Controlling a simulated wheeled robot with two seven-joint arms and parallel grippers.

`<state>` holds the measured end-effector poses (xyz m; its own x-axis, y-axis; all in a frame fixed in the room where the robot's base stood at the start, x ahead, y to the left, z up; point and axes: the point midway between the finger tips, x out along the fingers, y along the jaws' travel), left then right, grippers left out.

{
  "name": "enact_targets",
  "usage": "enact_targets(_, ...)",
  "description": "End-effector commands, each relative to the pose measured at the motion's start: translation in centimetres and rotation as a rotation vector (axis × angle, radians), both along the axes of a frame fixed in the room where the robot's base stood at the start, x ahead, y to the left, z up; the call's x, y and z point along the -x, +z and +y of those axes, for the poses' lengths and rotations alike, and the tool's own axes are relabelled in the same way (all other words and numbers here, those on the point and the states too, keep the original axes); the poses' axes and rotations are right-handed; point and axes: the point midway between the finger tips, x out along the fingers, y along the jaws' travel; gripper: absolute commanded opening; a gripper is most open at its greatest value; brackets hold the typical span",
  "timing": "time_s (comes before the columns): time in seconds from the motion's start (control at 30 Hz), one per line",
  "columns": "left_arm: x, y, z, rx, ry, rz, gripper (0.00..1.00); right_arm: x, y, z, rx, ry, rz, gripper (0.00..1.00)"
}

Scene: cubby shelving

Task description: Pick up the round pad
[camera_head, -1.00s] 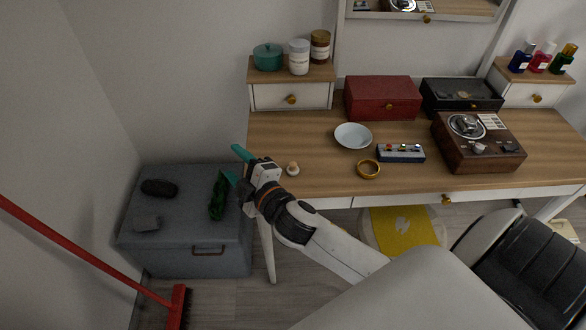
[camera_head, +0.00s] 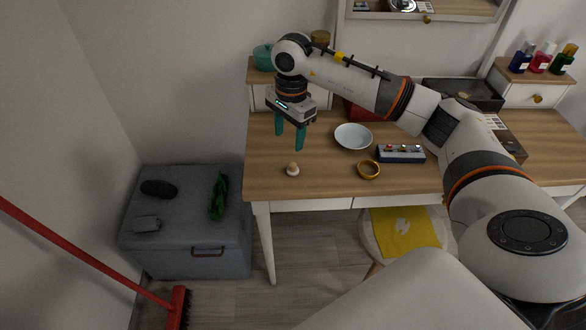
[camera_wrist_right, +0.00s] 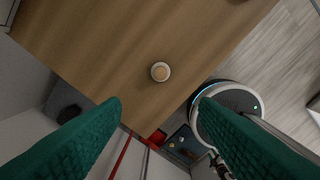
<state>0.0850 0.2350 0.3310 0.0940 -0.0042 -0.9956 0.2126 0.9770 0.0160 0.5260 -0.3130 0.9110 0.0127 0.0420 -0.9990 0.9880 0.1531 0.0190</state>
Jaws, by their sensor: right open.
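The round pad (camera_head: 292,169) is a small disc with a tan top and pale edge, near the front left of the wooden desk (camera_head: 330,180). It also shows in the right wrist view (camera_wrist_right: 160,72), alone on bare wood. My right gripper (camera_head: 289,133) is open, with teal fingers pointing down above the left part of the desk. Nothing is between its fingers. In the right wrist view the pad shows beyond the gap between the fingertips (camera_wrist_right: 160,103), clear of both. My left gripper is not in view.
A pale bowl (camera_head: 353,136), a wooden ring-like bowl (camera_head: 368,170) and a small blue-grey box (camera_head: 401,154) stand to the pad's right. A grey storage box (camera_head: 190,240) is left of the desk. The wood around the pad is clear.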

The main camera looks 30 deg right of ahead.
Motion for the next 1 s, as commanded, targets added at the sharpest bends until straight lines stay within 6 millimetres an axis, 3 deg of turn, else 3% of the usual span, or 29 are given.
enact_targets(0.13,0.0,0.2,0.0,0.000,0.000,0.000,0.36,0.2,-1.1,-1.3,0.048,-0.002,0.018,0.55)
enact_targets(0.4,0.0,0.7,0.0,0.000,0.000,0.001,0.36,0.1,-5.5,-1.2,0.044,-0.002,0.016,0.55)
enact_targets(0.6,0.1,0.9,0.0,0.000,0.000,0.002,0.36,0.1,-6.9,-1.1,0.042,-0.003,0.015,0.55)
enact_targets(0.83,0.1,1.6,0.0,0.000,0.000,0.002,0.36,-0.3,-10.3,-1.2,0.041,-0.002,0.016,0.55)
enact_targets(1.0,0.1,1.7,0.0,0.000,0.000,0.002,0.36,-0.3,-11.5,-1.3,0.042,-0.002,0.013,0.55)
